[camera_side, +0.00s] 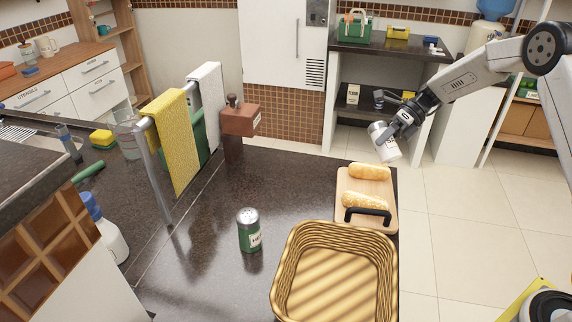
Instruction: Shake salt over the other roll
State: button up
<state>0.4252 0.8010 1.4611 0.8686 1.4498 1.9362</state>
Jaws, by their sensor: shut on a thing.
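My gripper (394,136) is at the upper right, shut on a white and silver shaker (390,153). The shaker is tilted, its silver end toward the upper left and its white part lower right. It is held in the air above and beyond the far end of the wooden board (385,221). Two bread rolls lie on the board: the far roll (370,171) and the near roll (365,200). The held shaker appears close to the far roll in the picture. Any salt on the rolls is too small to tell.
A brown box on a post (240,120) and a towel rack with a yellow towel (172,140) stand farther left.

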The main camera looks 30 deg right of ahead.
jog(key=shift+s+a+f+m+g, duration=0.1)
jog(key=shift+s+f+m+g, duration=0.2)
jog(key=shift+f, duration=0.45)
jog(key=shift+s+d+f+m+g, duration=0.15)
jog(key=shift+s+f+g, duration=0.15)
jog(key=shift+f, duration=0.4)
jog(key=shift+s+a+f+m+g, duration=0.15)
jog(key=shift+s+f+m+g, duration=0.2)
jog(key=shift+f, duration=0.4)
notch_tip(320, 180, up, 2)
jog(key=m+g, duration=0.1)
jog(key=m+g+y, duration=0.1)
jog(key=g, duration=0.1)
jog(key=shift+r+m+y, duration=0.2)
jog(key=shift+m+y, duration=0.1)
jog(key=shift+m, duration=0.1)
jog(key=shift+w+r+m+g+y, duration=0.15)
jog(key=shift+r+m+g+y, duration=0.4)
jog(key=shift+m+g, duration=0.4)
jog(key=shift+r, duration=0.1)
jog(key=shift+r, duration=0.15)
